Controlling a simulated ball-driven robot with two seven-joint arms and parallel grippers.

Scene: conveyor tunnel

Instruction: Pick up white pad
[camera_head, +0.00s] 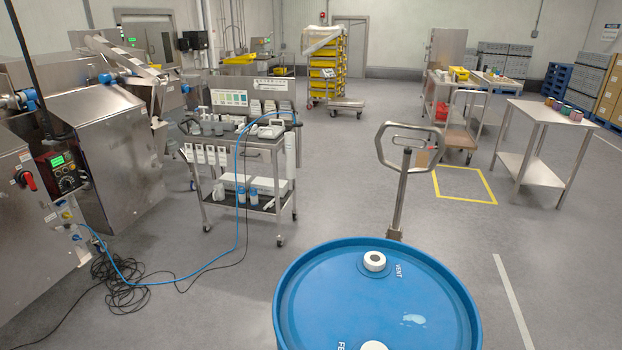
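I cannot pick out a white pad for certain. A small whitish patch (413,319) lies on the blue drum's lid (330,300); I cannot tell whether it is a pad or a spill. On the steel cart (262,143) in the left middle there are several small white and grey items, including a white device (268,129) on the top right; a pad among them is too small to tell. Neither of my grippers is in view.
The drum, with a white vent cap (374,261), fills the front middle. A pallet-jack handle (401,190) rises behind it. Steel machines (110,140) stand left. A hose and cables (130,285) lie on the floor left. A steel table (545,115) stands right. Open floor lies between.

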